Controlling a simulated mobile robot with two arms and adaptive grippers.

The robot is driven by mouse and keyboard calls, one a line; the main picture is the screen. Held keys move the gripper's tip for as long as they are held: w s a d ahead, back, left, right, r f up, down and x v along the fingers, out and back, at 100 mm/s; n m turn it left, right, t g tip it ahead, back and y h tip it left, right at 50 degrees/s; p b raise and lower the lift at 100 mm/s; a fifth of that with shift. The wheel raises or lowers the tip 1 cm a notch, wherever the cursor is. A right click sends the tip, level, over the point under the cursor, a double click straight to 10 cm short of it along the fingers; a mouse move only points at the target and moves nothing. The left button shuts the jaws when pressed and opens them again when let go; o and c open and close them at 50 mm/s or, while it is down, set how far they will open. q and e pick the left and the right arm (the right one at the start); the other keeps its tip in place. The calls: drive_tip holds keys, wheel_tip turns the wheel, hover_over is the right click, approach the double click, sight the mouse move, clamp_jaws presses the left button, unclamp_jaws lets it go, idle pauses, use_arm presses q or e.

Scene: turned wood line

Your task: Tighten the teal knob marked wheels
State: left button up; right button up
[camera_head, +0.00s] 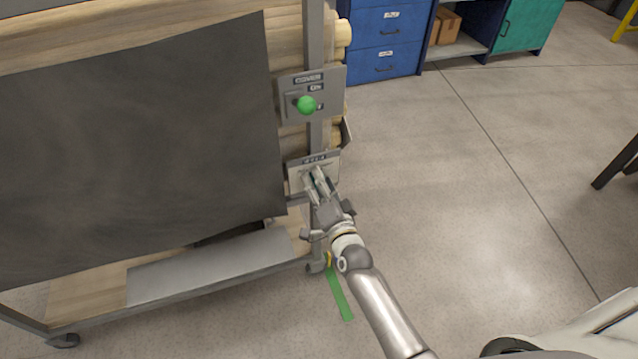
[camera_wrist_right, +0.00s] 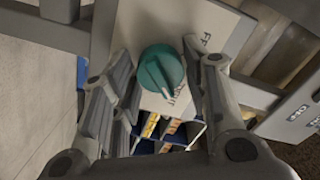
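The teal knob (camera_wrist_right: 160,70) shows in the right wrist view on a pale plate (camera_wrist_right: 207,22), with a light pointer line across its face. In the head view the knob is hidden behind my right gripper, at the lower panel (camera_head: 297,183) on the cart's right post. That panel's label is too small to read surely. My right gripper (camera_head: 317,176) is at this panel, its fingers open on either side of the knob. In the right wrist view (camera_wrist_right: 157,62) small gaps show between fingers and knob; contact is not clear. My left gripper is not in view.
A green ball-shaped handle (camera_head: 306,105) sits on the upper panel (camera_head: 332,92), above my right gripper. A dark sheet (camera_head: 140,140) hangs across the cart's front. A green strip (camera_head: 339,293) lies on the floor.

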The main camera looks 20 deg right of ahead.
drive_tip(key=shift+o, duration=1)
drive_tip(key=shift+s, duration=0.1)
drive_tip(key=s, duration=1.1)
drive_tip(key=shift+s+d, duration=0.2)
drive_tip(key=shift+s, duration=0.2)
